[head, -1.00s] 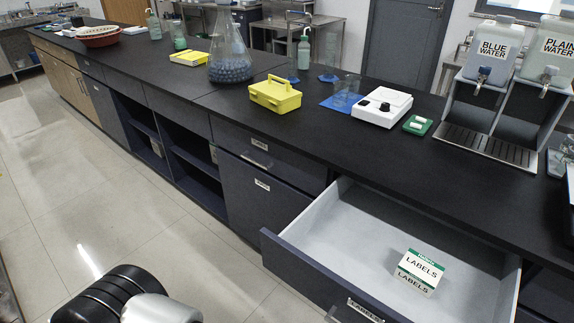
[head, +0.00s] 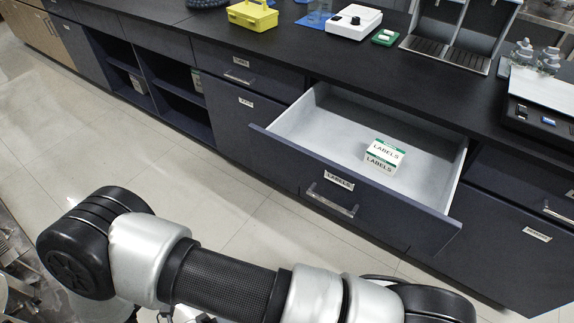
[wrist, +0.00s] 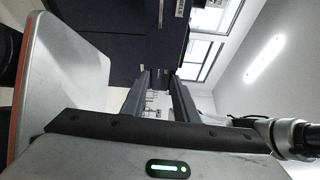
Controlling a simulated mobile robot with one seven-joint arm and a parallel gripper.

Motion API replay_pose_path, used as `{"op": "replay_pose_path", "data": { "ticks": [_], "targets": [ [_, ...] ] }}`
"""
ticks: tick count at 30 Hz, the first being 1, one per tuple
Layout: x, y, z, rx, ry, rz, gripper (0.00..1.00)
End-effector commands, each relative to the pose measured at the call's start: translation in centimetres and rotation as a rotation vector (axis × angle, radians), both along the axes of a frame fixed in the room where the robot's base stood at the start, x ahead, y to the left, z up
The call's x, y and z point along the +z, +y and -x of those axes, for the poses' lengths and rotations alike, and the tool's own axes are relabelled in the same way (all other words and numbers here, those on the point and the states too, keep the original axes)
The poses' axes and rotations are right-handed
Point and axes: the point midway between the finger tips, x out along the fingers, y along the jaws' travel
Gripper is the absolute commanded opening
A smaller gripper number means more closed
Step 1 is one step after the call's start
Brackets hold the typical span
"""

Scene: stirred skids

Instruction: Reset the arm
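My arm (head: 225,275) stretches across the bottom of the head view, in front of the open drawer. My gripper (wrist: 158,80) shows in the wrist view with its two dark fingers apart and nothing seen between them; it is out of the head view. The open drawer (head: 335,115) has a light grey inside and a "LABELS" tag on its dark front. A white and green labels box (head: 383,158) sits inside it, toward the right.
The black counter (head: 420,95) runs behind the drawer, with a yellow case (head: 252,14), a white hotplate (head: 340,22) and a balance-like device (head: 540,100) on it. Open shelves (head: 140,80) are at the left. The pale floor (head: 130,150) is clear left of the drawer.

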Motion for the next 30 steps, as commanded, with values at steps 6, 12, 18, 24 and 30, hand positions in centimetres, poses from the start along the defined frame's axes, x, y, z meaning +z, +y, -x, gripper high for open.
{"op": "replay_pose_path", "data": {
  "ticks": [6,12,18,24,30],
  "targets": [
    [6.1,-0.1,-3.2,-0.202,-0.144,-0.220,0.27],
    [12.7,-1.4,-6.4,-0.465,-0.356,-0.464,0.27],
    [21.1,-4.7,-9.7,-0.863,-0.707,-0.762,0.27],
    [28.9,-8.7,-11.7,-1.287,-1.124,-1.012,0.27],
    [36.2,-12.8,-12.7,-1.723,-1.583,-1.211,0.27]
  ]
}}
